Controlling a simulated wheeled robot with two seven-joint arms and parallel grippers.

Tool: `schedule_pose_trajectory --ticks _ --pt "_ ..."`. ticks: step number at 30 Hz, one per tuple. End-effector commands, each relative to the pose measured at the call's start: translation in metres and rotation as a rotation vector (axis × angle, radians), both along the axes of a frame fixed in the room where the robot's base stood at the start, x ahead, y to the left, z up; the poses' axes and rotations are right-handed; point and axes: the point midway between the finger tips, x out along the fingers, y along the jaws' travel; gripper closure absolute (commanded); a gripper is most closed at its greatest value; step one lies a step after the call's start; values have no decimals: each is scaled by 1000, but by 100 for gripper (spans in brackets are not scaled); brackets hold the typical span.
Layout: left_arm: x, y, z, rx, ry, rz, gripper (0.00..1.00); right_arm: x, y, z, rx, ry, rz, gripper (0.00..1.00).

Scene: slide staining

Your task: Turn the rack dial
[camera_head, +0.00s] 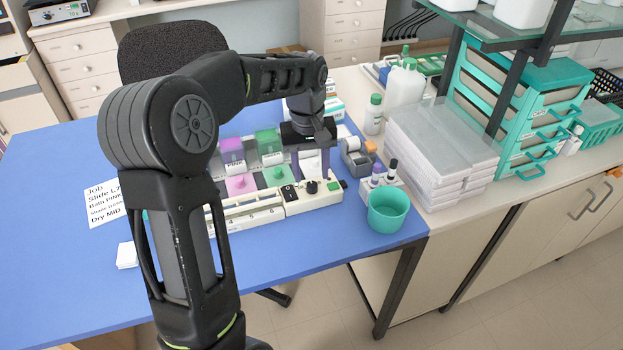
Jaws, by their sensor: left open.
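A cream rack unit (243,207) with numbered slots stands on the blue table. Which mark the dial points to is too small to tell. My left gripper (311,168) points down just above and behind the dial. It is open and holds nothing that I can see; its fingers are partly lost against the things behind. My arm hides the rack's left end. My right gripper is not in view.
Pink and green staining baths (240,184) stand behind the rack. A teal cup (390,209) and small bottles (376,174) stand to its right. A job card (104,203) lies at left, reading "Bath PINK" and "Dry MID". The table's front left is mostly clear.

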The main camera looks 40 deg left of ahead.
Motion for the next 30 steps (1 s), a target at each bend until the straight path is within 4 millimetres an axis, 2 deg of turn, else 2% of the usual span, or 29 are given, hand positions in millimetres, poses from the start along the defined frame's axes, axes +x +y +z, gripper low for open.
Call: schedule_pose_trajectory --ticks 3,9,30 --pt "0 1 21 0 -4 0 54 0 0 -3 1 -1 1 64" --pt "-1 1 41 -1 -1 0 54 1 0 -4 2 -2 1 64" --pt "-2 1 43 -1 1 0 54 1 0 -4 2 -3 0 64"
